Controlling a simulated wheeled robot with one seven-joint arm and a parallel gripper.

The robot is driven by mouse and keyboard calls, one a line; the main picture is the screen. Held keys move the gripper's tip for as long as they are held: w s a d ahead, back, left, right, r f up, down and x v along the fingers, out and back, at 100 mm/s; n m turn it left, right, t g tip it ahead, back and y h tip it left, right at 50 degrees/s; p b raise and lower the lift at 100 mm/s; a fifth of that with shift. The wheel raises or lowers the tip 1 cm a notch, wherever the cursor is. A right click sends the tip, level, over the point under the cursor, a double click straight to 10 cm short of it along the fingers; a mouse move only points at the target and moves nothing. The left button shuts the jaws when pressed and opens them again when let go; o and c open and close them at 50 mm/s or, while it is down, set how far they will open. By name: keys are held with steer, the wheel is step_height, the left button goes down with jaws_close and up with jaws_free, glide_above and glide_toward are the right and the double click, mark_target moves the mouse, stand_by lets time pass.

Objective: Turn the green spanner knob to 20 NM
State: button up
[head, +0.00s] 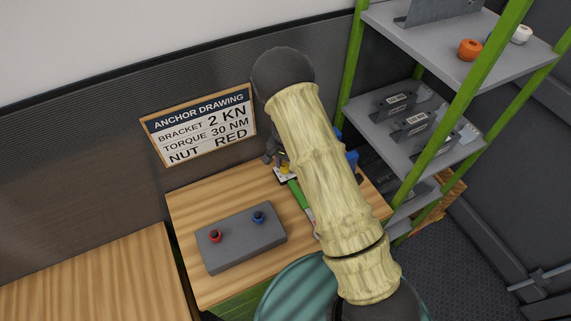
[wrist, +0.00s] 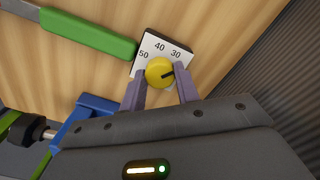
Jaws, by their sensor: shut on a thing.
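The yellow knob (wrist: 157,68) sits on a white dial plate (wrist: 149,45) in the wrist view. The numbers 50, 40 and 30 show; the plate beyond 30 is hidden by my right finger. The knob's black mark points right, past the 30 toward that finger. My gripper (wrist: 160,84) is shut on the knob, one finger on each side. The green spanner handle (wrist: 85,32) lies on the wooden table beside the dial. In the head view the spanner (head: 298,193) is partly hidden by my arm, and the knob (head: 285,170) is tiny.
A grey block (head: 244,241) with a red and a blue knobbed piece stands on the table (head: 190,195). A wall sign (head: 200,124) reads bracket 2 KN, torque 30 NM, nut red. A green-framed shelf (head: 415,125) with brackets stands at the right. A blue thing (wrist: 90,105) lies close to my gripper.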

mark_target(285, 166)
steer(key=m, duration=0.3)
steer(key=shift+m, duration=2.2)
steer(key=o, duration=1)
steer(key=shift+c, duration=0.2)
steer(key=shift+r, duration=0.1)
step_height(285, 166, up, 17)
steer(key=b, duration=0.2)
steer(key=shift+r, duration=0.15)
